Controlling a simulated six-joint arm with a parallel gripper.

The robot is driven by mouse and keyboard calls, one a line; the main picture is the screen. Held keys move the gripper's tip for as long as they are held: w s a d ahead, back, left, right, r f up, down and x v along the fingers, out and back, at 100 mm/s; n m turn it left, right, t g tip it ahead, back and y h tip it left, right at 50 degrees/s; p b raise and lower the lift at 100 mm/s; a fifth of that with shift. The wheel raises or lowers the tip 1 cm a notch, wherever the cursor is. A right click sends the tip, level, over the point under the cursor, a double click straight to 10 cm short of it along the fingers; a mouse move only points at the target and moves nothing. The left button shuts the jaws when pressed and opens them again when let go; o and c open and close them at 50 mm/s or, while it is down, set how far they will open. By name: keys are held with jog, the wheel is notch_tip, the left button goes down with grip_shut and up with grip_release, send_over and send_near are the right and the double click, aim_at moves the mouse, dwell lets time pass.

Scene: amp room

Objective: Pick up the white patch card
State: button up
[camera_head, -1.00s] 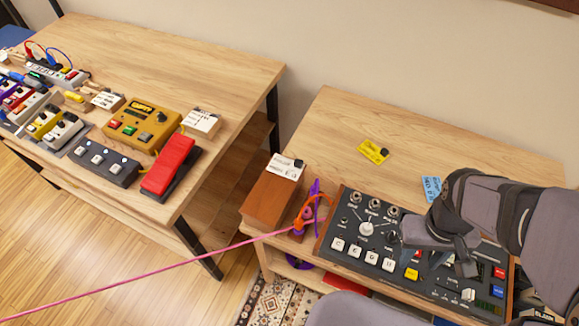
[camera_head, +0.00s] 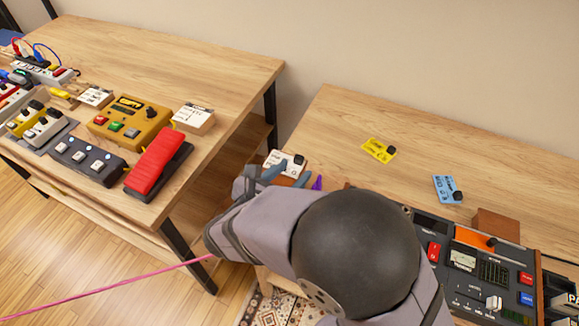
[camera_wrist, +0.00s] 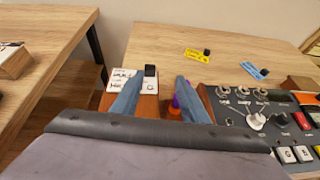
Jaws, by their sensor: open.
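A white patch card (camera_head: 275,159) with handwriting and a black knob lies on a brown wooden box at the left end of the right table. It also shows in the wrist view (camera_wrist: 147,85), on top of the box (camera_wrist: 148,106). My gripper (camera_head: 288,174) is open and empty, at the near side of the card. In the wrist view, the left blue finger of my gripper (camera_wrist: 160,78) overlaps the card and the right finger is to the right of it. I cannot tell whether a finger touches the card. My arm hides most of the box in the head view.
A yellow card (camera_head: 379,150) and a blue card (camera_head: 447,189) lie farther right on the table. A control panel (camera_wrist: 255,115) stands to the right. Other white cards (camera_head: 194,116) are on the left table.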

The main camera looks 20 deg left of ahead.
aim_at(297, 160)
jog(key=shift+s+a+n+y, duration=0.25)
jog(key=shift+a+n, duration=0.05)
jog(key=shift+a, duration=0.3)
jog(key=shift+s+a+n+y, duration=0.25)
jog(key=shift+a+n, duration=0.05)
jog(key=shift+a, duration=0.3)
jog(key=shift+d+p+x, duration=0.15)
jog(key=shift+p+x, duration=0.05)
jog(key=shift+x, duration=0.85)
jog(key=shift+d+p+x, duration=0.2)
jog(key=shift+x, duration=0.9)
jog(key=shift+d+p+x, duration=0.15)
jog(key=shift+p+x, duration=0.05)
jog(key=shift+x, duration=0.85)
jog(key=shift+w+f, duration=0.15)
jog(key=shift+w, duration=0.3)
grip_shut()
